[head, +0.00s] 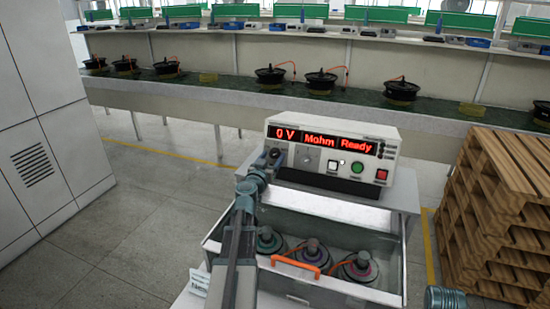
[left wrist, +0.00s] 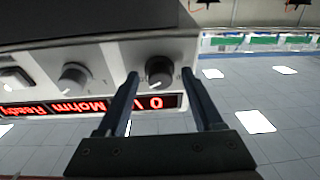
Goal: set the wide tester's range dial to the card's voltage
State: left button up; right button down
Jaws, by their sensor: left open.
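The wide tester (head: 335,150) stands on a cabinet, its red display reading "0 V", "Mohm" and "Ready". In the left wrist view, seen upside down, its face carries a dark dial (left wrist: 159,69) beside the voltage readout and a second grey knob (left wrist: 73,77). My left gripper (head: 271,157) is at the left end of the tester's face. In the left wrist view my left gripper (left wrist: 160,76) is open, one finger on either side of the dark dial, with gaps visible.
An open drawer (head: 390,297) below the tester holds several hub motors (head: 312,252) and has an orange handle (head: 296,264). Stacked wooden pallets (head: 500,200) stand at right, a grey cabinet (head: 45,130) at left. A long bench (head: 225,88) with motors runs behind.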

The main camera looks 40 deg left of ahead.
pick_arm(q)
grip_shut()
